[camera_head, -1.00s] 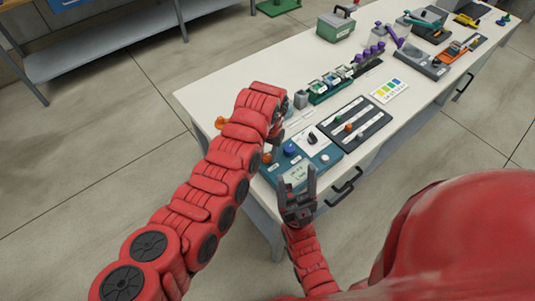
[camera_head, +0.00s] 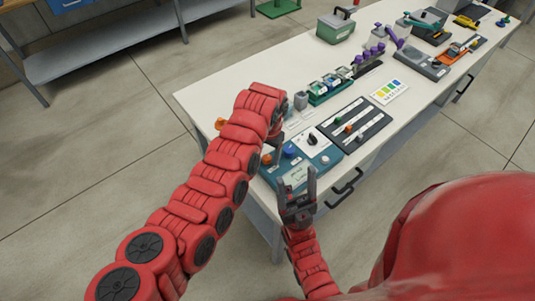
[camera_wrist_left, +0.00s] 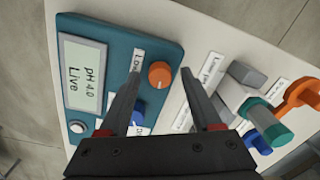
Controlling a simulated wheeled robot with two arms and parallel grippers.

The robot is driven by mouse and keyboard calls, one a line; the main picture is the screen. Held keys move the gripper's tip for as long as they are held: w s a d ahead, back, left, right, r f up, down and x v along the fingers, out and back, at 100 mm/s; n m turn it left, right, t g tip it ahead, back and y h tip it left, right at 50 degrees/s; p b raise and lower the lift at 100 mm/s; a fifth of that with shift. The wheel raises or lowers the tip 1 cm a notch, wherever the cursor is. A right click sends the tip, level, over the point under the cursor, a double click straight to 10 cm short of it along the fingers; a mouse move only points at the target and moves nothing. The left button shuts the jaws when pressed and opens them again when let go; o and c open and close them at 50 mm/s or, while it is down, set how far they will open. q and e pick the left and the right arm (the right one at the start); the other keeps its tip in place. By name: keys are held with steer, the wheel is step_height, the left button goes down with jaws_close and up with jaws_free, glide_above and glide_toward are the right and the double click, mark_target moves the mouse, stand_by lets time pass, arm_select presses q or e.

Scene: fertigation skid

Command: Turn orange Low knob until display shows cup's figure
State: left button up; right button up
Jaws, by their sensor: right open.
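The teal control box (camera_head: 318,168) lies on the near end of the bench. Its display (camera_wrist_left: 80,76) reads "pH 4.0 Live" in the left wrist view. The orange knob (camera_wrist_left: 160,74), beside a label partly hidden by a finger, stands on the box; it also shows in the head view (camera_head: 267,158). My left gripper (camera_wrist_left: 163,72) is open, its fingers on either side of the orange knob with gaps, not visibly touching it. My right gripper (camera_head: 298,172) is open and empty near the box's front edge. I cannot make out the cup or its figure.
A blue knob (camera_wrist_left: 137,117) sits close to the left finger. Green, orange and blue fittings (camera_wrist_left: 265,115) stand just past the box. A black slider panel (camera_head: 355,124) and a colour chart (camera_head: 389,91) lie to the right.

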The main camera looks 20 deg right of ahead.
mark_target(267, 157)
arm_select(q)
step_height(267, 157, up, 5)
steer(key=shift+d+f+b, duration=0.1)
steer(key=shift+f+b, duration=0.1)
steer(key=shift+b, duration=0.65)
step_height(267, 157, up, 13)
steer(key=shift+s+d+b, duration=0.15)
steer(key=shift+s+b, duration=0.1)
steer(key=shift+b, duration=0.05)
steer(key=shift+f, duration=0.15)
